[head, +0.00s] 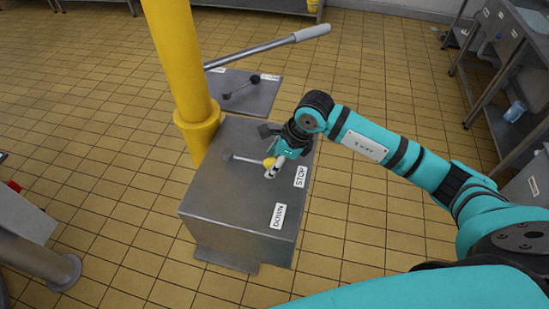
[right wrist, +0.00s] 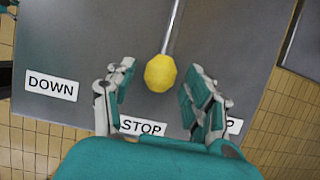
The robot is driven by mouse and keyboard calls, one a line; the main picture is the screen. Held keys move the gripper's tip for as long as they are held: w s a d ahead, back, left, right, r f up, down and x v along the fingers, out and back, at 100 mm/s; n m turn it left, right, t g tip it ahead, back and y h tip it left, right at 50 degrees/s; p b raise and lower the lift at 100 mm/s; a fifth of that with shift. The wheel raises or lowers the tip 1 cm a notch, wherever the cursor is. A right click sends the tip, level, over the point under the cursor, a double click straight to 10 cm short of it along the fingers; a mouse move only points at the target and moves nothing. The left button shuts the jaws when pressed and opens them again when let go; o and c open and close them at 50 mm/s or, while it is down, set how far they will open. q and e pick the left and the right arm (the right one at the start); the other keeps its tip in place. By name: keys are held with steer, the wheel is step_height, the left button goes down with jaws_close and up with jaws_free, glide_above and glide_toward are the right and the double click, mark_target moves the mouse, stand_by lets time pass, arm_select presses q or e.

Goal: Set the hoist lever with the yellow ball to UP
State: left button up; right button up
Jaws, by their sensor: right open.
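The hoist lever is a thin metal rod (head: 246,159) on top of a grey metal box (head: 225,205), with a yellow ball (right wrist: 160,73) at its end. The ball points toward the STOP label (head: 300,176), between the DOWN label (head: 278,215) and a mostly hidden label ending in P (right wrist: 233,125). My right gripper (head: 276,163) is open at the ball; in the right wrist view the ball shows between its two spread fingers, with gaps on both sides.
A yellow post (head: 182,70) stands beside the box. Behind is a lower panel (head: 255,100) with a black-knobbed lever (head: 253,79), under a long bar with a grey grip (head: 311,33). Metal shelving (head: 480,50) stands at the right.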

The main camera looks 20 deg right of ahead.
jaws_close()
arm_select(q)
steer(key=shift+s+a, duration=0.1)
stand_by(0.3)
steer(key=shift+f, duration=0.1)
